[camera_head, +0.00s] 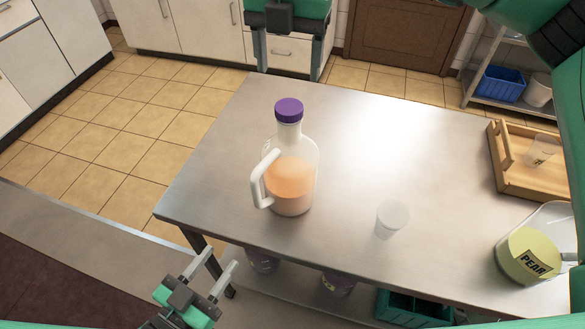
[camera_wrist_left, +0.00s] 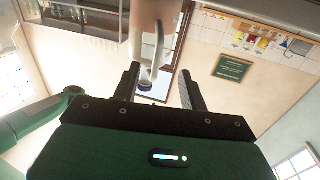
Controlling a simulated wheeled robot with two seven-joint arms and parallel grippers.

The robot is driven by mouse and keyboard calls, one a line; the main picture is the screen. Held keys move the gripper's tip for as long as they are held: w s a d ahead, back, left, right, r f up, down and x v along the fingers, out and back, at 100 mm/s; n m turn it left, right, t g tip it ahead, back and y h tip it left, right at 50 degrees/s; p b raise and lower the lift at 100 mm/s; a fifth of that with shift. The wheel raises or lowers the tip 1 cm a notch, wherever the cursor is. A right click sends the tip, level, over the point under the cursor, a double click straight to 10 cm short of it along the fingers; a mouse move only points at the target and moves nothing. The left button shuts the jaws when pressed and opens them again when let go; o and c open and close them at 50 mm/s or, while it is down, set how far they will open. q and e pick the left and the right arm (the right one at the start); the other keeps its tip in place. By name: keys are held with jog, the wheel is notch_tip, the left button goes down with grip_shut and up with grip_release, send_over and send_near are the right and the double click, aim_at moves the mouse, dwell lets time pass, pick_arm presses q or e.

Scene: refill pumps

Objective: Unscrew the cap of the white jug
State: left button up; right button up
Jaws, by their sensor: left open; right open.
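The white jug (camera_head: 311,165) stands upright on the steel table, with orange liquid inside and its handle toward the lower left. Its purple cap (camera_head: 289,110) sits on the neck. My left gripper (camera_head: 216,259) is open and empty, low and left of the jug, apart from it. In the left wrist view the jug's handle (camera_wrist_left: 152,50) and dark cap (camera_wrist_left: 146,86) appear upside down between the open fingers (camera_wrist_left: 158,88), at some distance. My right gripper (camera_head: 290,73) is open and empty, above the cap in the picture and not touching it.
A clear cup (camera_head: 391,219) stands right of the jug. A pitcher labelled PEAR (camera_head: 529,256) is at the right, and a wooden tray (camera_head: 515,180) with a cup is behind it. Bare table (camera_head: 225,150) lies left of the jug. A green crate (camera_head: 400,308) sits below.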

pick_arm(q)
jog(key=x, duration=1.3)
jog(key=shift+w+d, duration=0.1)
jog(key=shift+w, duration=0.2)
grip_shut()
